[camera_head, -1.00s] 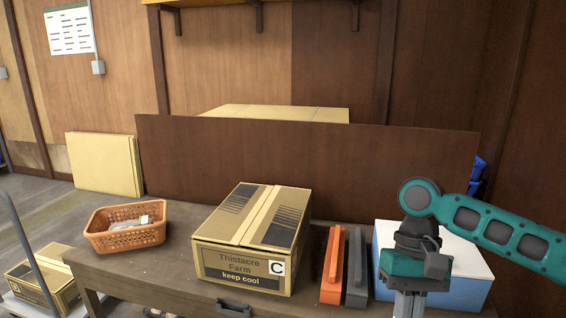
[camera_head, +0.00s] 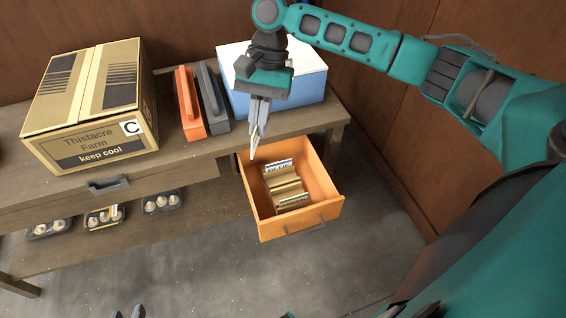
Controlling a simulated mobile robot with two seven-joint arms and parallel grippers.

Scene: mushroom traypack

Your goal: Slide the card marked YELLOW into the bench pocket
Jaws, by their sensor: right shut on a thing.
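My right gripper (camera_head: 256,138) is shut on a thin, pale card (camera_head: 254,146), held nearly edge-on above the back left corner of the open orange drawer (camera_head: 262,227). The card's marking cannot be read.
On the bench (camera_head: 185,150) stand a Thistacre Farm carton (camera_head: 95,145) marked C, an orange bar (camera_head: 190,110), a grey bar (camera_head: 212,98) and a blue-white box (camera_head: 305,85). Mushroom trays (camera_head: 163,207) sit on the lower shelf. Floor before the drawer is clear.

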